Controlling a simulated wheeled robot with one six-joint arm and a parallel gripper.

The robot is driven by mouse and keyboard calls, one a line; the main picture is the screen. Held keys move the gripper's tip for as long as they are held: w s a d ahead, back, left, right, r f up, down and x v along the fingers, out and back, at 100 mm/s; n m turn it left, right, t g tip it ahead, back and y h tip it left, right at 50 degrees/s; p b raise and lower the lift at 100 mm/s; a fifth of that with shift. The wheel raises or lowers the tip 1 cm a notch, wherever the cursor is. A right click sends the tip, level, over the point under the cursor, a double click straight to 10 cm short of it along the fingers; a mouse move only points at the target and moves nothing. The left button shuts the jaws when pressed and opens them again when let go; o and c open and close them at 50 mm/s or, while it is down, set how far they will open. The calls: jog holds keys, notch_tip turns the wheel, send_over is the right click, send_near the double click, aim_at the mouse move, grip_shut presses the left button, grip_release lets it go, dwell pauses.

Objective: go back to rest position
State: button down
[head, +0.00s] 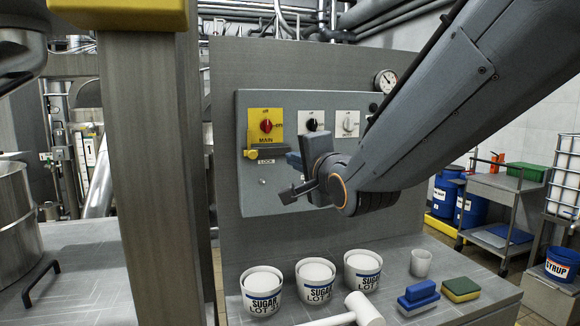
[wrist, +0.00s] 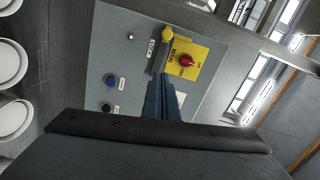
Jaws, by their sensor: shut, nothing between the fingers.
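My gripper (head: 291,178) is shut and empty in front of the grey control panel (head: 262,105). In the wrist view my gripper (wrist: 162,82) points at the panel, with its fingers together near the lock lever (wrist: 160,50). The panel has a yellow plate with a red main switch (head: 266,126), a black switch (head: 312,125) and a white switch (head: 348,122). The yellow-ended lock lever (head: 252,154) lies level under the main switch. I cannot tell whether the fingertips touch the lever. My arm hides the panel's lower right part.
Several sugar tubs (head: 262,290), a mallet (head: 350,312), a cup (head: 421,263), a blue block (head: 418,297) and a green-yellow sponge (head: 460,289) stand on the counter below. A thick post (head: 155,180) stands left of the panel. A cart (head: 497,205) stands at the right.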

jog(key=s+d+f+n+g+h, duration=0.1)
jog(key=s+d+f+n+g, duration=0.15)
jog(key=f, duration=0.45)
jog(key=s+d+f+n+g+h, duration=0.1)
jog(key=d+f+g+h, duration=0.15)
jog(key=f, duration=0.45)
jog(key=s+d+f+n+g, duration=0.2)
jog(key=d+f, duration=0.1)
jog(key=f, duration=0.4)
jog(key=s+d+f+n+g, duration=0.2)
jog(key=s+f+n+g, duration=0.1)
jog(key=s+f, duration=0.3)
jog(key=s+d+f+n+g+h, duration=0.1)
jog(key=s+d+f+n+g, duration=0.1)
jog(key=s+f+n+g, duration=0.2)
jog(key=s+f+g, duration=0.1)
jog(key=s+f, duration=0.2)
jog(key=s, duration=0.4)
jog(key=shift+d+g, duration=0.35)
jog(key=shift+g, duration=0.05)
jog(key=c, duration=2.5)
grip_release()
jog(key=shift+w+n, duration=0.1)
jog(key=shift+n, duration=0.15)
